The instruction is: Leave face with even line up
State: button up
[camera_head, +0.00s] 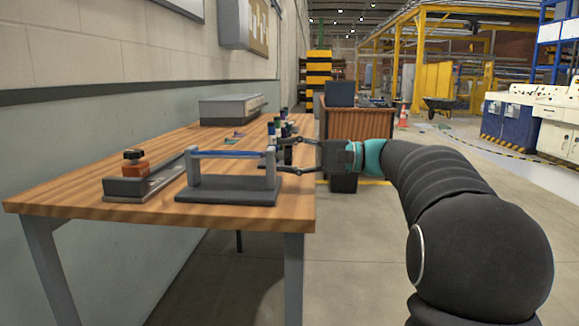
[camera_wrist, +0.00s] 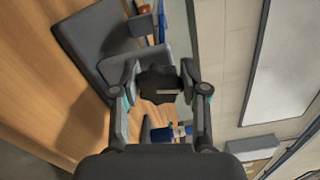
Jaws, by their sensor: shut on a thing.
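A grey stand (camera_head: 228,195) with two upright posts sits near the front edge of the wooden table. A blue roller (camera_head: 228,154) spans the posts. A dark knob (camera_wrist: 160,84) with a short pale mark fills the space between my fingers in the wrist view. It appears to be at the right end of the roller. My gripper (camera_head: 279,156) reaches in from the right and is shut on the knob, also seen in the wrist view (camera_wrist: 160,80). The full face of the roller and its lines are too small to make out.
A grey rail (camera_head: 160,180) with an orange block (camera_head: 134,168) lies left of the stand. Several small coloured bottles (camera_head: 281,127) stand behind my gripper. A grey box (camera_head: 230,108) is at the wall. Bare wood (camera_head: 60,195) lies at the front left.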

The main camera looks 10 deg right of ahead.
jog(key=shift+f+n+b, duration=0.15)
jog(key=shift+n+b, duration=0.7)
jog(key=shift+n, duration=0.35)
jog(key=o, duration=1.2)
jog(key=shift+c, duration=0.2)
jog(key=v, duration=1.2)
